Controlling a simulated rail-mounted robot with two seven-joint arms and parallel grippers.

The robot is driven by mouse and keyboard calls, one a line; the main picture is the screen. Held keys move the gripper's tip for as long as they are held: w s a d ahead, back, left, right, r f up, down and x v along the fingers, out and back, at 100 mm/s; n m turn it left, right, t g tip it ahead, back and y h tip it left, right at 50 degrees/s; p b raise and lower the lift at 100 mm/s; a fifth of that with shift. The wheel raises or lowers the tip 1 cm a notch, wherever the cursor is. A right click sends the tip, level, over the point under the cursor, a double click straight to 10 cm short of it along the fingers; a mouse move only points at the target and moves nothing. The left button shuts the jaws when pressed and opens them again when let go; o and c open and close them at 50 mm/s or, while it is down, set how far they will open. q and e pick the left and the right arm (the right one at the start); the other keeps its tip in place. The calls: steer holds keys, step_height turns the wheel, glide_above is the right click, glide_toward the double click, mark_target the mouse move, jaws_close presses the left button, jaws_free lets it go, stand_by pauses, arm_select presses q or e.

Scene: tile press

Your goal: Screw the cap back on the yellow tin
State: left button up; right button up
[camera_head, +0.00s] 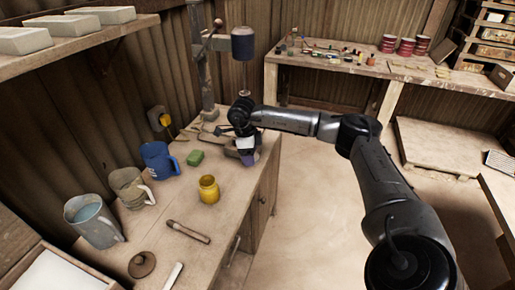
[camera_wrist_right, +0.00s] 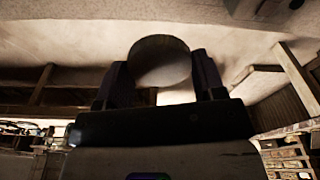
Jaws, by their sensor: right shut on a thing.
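The yellow tin (camera_head: 208,190) stands upright on the bench in the head view, apart from both grippers. Its top looks open, with no cap seen on it. My right gripper (camera_head: 244,148) is over the far right part of the bench, behind and to the right of the tin. In the right wrist view its fingers (camera_wrist_right: 160,78) are shut on a round, smooth-faced thing (camera_wrist_right: 160,60). I cannot tell for sure that this is the cap. A purple thing (camera_head: 248,158) shows just below the gripper in the head view, partly hidden. My left gripper is not in view.
A brush (camera_head: 188,231) and round brown lid (camera_head: 142,264) lie in front. A drill-press-like stand (camera_head: 206,70) rises behind.

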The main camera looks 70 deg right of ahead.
steer(key=w+a+r+n+t+h+p, duration=0.1)
steer(key=w+a+n, duration=0.3)
steer(key=a+n, duration=0.55)
steer(key=w+a+r+n+t, duration=0.1)
steer(key=w+a+n, duration=0.2)
steer(key=a+n, duration=0.65)
steer(key=a+r+n, duration=0.3)
steer(key=a+n, duration=0.3)
steer(key=a, duration=0.4)
steer(key=s+a+r+n+y+p, duration=0.1)
steer(key=a+r+n, duration=0.2)
steer(key=a+n, duration=0.4)
steer(key=a, duration=0.4)
steer(key=shift+a+r+t, duration=0.15)
steer(key=shift+a+t, duration=0.15)
steer(key=shift+t, duration=0.1)
steer(key=shift+s+d, duration=0.1)
